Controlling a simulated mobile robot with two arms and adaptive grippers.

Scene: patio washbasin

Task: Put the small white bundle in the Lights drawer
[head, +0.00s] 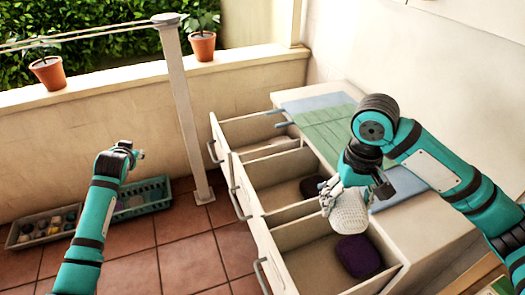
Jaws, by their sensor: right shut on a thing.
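The small white bundle (348,214) is a pale, rounded, textured thing. My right gripper (352,190) is shut on it and holds it above the near drawer (306,262). Three drawers stand open in a row: the near one, the middle drawer (276,187) and the far drawer (243,129). I see no readable label on them, so I cannot tell which is Lights. My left gripper (138,155) is empty of any visible thing, off to the left over the floor; its fingers are too small to judge.
A dark purple pouch (360,255) lies in the near drawer and a dark thing (313,187) in the middle one. The white countertop (415,232) carries a green and blue cloth (325,118). A teal basket (146,196) and grey tray (22,233) stand on the floor. A post (182,110) rises left.

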